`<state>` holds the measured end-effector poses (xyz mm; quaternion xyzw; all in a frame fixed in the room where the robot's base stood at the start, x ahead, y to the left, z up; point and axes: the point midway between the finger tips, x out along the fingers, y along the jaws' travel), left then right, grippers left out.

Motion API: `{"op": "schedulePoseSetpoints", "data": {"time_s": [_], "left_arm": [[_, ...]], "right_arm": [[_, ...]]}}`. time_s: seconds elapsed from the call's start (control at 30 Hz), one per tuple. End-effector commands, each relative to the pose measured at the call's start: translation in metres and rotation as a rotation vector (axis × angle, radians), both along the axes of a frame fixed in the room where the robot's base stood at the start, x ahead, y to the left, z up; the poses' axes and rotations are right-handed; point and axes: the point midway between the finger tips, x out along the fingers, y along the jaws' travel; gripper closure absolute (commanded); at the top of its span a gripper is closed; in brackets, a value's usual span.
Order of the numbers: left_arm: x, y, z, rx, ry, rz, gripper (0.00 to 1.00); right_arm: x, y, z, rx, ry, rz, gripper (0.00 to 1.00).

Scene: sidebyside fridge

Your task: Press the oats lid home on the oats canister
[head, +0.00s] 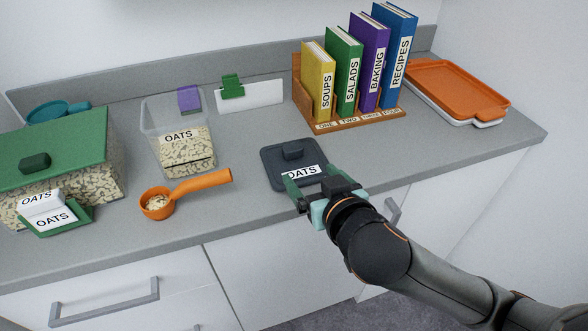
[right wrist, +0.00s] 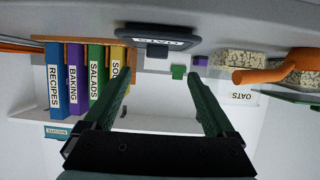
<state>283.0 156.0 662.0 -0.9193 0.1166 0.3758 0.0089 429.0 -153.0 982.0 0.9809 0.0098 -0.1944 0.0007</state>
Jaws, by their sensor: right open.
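The oats lid (head: 284,170) is a dark grey, rounded-square lid with a raised grip and a white OATS label. It lies on the counter near the front edge and also shows in the right wrist view (right wrist: 183,35). The oats canister (head: 150,128) is clear, open at the top and partly filled with oats, with an OATS label. It stands to the left of and behind the lid. My right gripper (head: 312,184) is open and empty at the lid's near side, its green fingers spread; whether they touch the lid is unclear. My left gripper is not in view.
A green-lidded oats bin (head: 75,147) and green card holder (head: 83,217) stand left. A book rack (head: 356,121) with books and an orange tray (head: 455,88) stand behind right. Counter around the lid is clear.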

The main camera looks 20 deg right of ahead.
Motion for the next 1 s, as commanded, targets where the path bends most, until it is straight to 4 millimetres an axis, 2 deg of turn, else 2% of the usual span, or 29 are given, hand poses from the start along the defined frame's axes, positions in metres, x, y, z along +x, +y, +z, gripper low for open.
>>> {"op": "schedulePoseSetpoints", "data": {"time_s": [0.03,0.17,0.37,0.57,0.73,1.0], "left_arm": [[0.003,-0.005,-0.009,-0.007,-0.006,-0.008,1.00],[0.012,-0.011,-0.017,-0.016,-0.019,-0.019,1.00],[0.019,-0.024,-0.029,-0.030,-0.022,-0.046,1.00],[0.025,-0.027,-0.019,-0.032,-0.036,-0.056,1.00],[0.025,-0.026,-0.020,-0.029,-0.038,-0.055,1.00],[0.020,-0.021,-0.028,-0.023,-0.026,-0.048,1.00]], "right_arm": [[0.003,0.000,-0.006,0.002,-0.006,0.000,0.10],[0.007,0.001,-0.009,-0.001,-0.005,0.006,0.10],[0.030,0.001,-0.017,-0.002,-0.003,0.004,0.10],[0.050,0.001,-0.021,-0.004,0.002,0.005,0.10],[0.061,0.000,-0.023,-0.005,0.001,0.005,0.10],[0.097,-0.004,-0.033,-0.005,0.002,0.005,0.10]]}}
